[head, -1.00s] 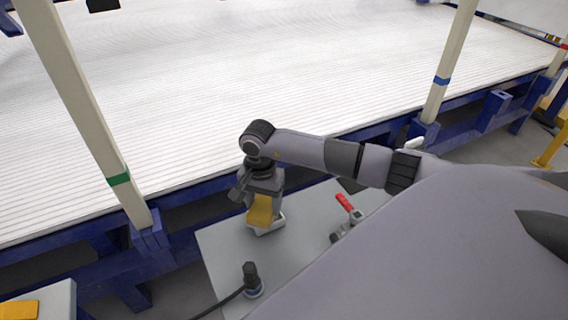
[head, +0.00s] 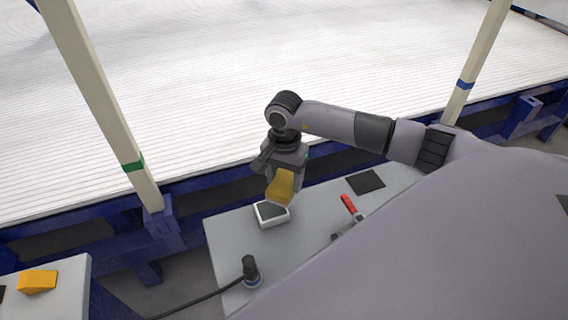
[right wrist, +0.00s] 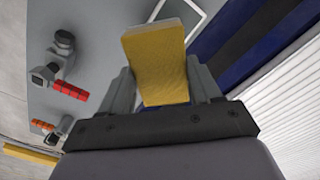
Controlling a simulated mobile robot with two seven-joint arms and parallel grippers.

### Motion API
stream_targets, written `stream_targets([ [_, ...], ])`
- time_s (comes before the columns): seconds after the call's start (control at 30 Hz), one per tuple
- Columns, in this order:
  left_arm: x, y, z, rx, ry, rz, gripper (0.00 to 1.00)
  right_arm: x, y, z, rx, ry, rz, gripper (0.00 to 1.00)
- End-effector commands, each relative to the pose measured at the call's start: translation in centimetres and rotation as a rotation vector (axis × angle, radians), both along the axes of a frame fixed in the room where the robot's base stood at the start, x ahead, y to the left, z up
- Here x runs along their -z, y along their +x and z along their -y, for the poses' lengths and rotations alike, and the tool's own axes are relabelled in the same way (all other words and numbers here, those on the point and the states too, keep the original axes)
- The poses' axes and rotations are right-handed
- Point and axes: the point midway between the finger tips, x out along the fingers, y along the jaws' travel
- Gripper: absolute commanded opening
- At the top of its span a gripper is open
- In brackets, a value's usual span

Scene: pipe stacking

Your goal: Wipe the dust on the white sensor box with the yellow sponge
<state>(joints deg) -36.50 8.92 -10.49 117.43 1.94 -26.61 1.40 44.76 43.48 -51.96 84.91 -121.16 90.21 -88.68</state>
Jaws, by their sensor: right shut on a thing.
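My right gripper (head: 284,172) is shut on the yellow sponge (head: 281,187) and points down over the grey table. The white sensor box (head: 287,219) lies on the table just below the sponge, with a dark grey top face inside a white rim. The sponge overlaps the box's far edge in the head view; I cannot tell whether they touch. In the right wrist view the sponge (right wrist: 156,58) sits between the fingers (right wrist: 160,85), and part of the box's white rim (right wrist: 203,24) shows behind it. My left gripper is not in view.
The grey table (head: 225,245) also holds a red-handled clamp (head: 348,204), a flat black pad (head: 366,182) and a black connector (head: 250,268) with a cable. A blue rack of white pipes stands behind. A yellow block (head: 37,281) lies on another surface at left.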

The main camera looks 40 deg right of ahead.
Motion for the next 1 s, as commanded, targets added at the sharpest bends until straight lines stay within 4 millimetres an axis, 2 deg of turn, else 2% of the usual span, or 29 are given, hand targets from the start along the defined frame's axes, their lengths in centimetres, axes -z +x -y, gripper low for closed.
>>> stream_targets([
  [0.1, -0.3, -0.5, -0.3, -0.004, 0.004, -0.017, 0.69, -1.5, 0.0, 0.1, 0.004, -0.001, 0.002, 0.34],
  [0.27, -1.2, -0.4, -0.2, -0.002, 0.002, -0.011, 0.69, -2.5, 0.0, 0.1, 0.009, 0.000, 0.001, 0.34],
  [1.0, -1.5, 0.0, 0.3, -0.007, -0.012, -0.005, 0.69, -2.5, 0.0, -0.2, 0.005, 0.002, 0.001, 0.34],
])
